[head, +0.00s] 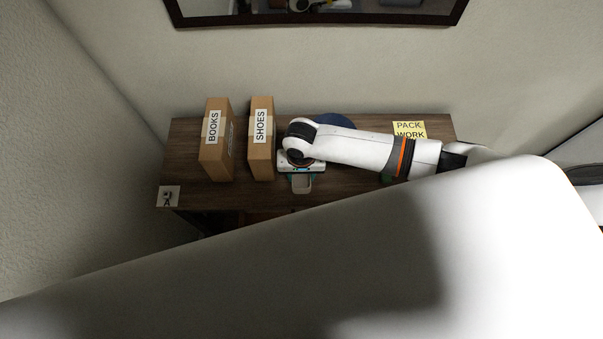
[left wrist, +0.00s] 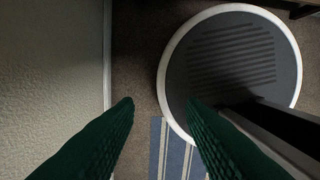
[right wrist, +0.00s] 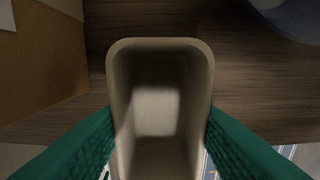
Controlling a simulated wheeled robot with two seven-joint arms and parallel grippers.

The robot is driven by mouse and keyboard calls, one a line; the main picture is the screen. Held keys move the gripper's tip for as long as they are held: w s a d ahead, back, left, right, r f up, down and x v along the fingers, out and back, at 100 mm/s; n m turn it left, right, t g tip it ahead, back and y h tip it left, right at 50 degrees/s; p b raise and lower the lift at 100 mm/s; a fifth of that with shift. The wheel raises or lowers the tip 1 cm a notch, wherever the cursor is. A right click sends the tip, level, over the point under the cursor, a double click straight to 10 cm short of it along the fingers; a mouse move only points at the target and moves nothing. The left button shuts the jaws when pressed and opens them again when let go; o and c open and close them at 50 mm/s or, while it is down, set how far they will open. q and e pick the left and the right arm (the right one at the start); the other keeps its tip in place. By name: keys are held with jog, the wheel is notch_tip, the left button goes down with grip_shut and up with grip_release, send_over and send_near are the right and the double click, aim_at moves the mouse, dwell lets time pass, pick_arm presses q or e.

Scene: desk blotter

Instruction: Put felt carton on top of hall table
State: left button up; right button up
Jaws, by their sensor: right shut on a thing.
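The felt carton (right wrist: 160,45) is a small, open-topped beige box, empty inside. My right gripper (right wrist: 160,118) is shut on it, one green finger against each side. In the head view the carton (head: 301,186) shows just below my right gripper (head: 301,176), over the front part of the dark wooden hall table (head: 200,195). I cannot tell whether the carton touches the tabletop. My left gripper (left wrist: 160,103) is open and empty above the floor, and is not visible in the head view.
Two upright cardboard boxes, BOOKS (head: 216,145) and SHOES (head: 261,145), stand left of the carton. A blue round thing (head: 337,120) lies behind my right arm. A yellow note (head: 410,129) is at the back right. A striped rug (left wrist: 172,155) lies on the floor.

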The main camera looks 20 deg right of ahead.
aim_at(301, 176)
jog(key=shift+f, duration=0.75)
jog(key=shift+w+f, duration=0.1)
jog(key=shift+f, duration=0.25)
pick_arm(q)
jog(key=shift+w+d+r, duration=0.1)
jog(key=shift+w+r, duration=0.1)
jog(key=shift+w, duration=0.9)
jog(key=shift+s, duration=0.1)
pick_arm(e)
jog(key=shift+f, duration=0.1)
jog(key=o, duration=1)
jog(key=shift+c, duration=0.2)
pick_arm(q)
jog(key=shift+s+f, duration=0.1)
jog(key=shift+s, duration=0.15)
